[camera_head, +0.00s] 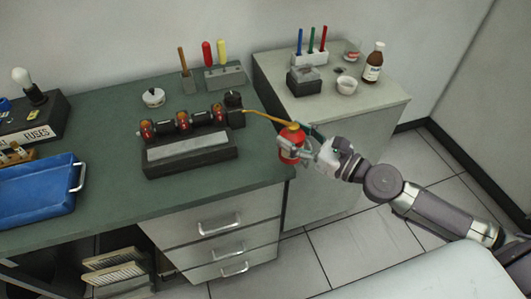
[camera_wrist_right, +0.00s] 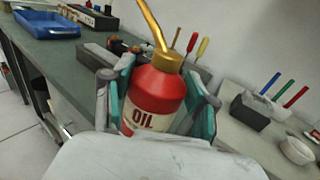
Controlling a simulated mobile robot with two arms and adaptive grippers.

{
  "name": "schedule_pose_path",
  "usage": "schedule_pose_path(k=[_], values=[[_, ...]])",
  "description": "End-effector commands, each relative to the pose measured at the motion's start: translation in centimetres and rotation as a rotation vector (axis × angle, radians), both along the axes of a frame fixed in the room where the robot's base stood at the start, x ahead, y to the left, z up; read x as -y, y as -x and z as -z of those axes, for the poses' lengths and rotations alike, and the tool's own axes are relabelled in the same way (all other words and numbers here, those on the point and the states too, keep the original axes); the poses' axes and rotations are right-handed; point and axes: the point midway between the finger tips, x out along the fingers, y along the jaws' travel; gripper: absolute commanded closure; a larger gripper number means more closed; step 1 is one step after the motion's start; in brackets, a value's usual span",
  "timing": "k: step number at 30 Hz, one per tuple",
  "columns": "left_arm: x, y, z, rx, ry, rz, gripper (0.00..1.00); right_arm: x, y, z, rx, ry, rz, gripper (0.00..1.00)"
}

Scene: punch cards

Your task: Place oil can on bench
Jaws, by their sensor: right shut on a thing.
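The oil can (camera_head: 290,146) is red with a long brass spout that points left in the head view. My right gripper (camera_head: 306,149) is shut on its body, at the right front corner of the green bench (camera_head: 200,193). In the right wrist view the oil can (camera_wrist_right: 154,95) stands roughly upright between the fingers of my right gripper (camera_wrist_right: 160,103), with its "OIL" label showing. The spout reaches over the bench near the dark device. I cannot tell whether the can's base touches anything. My left gripper is not in view.
A dark device with amber parts (camera_head: 188,150) stands on the bench near the can. A blue tray (camera_head: 38,190) is at the left. A side cabinet (camera_head: 385,103) holds a brown bottle (camera_head: 373,63) and a white bowl (camera_head: 346,85). The bench's front right top is clear.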

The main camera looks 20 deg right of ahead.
Motion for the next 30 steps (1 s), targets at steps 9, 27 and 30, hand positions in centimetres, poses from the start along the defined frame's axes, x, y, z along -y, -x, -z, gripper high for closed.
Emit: schedule_pose_path(k=[9,27,30], values=[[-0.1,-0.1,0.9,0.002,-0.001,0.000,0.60,2.4,-1.7,-0.1,0.005,-0.008,-0.078,0.77],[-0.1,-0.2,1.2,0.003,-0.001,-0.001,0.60,3.4,-5.4,0.5,0.003,-0.008,-0.231,0.77],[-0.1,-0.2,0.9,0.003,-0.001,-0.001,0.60,1.7,-7.1,1.9,0.003,-0.008,-0.231,0.77]])
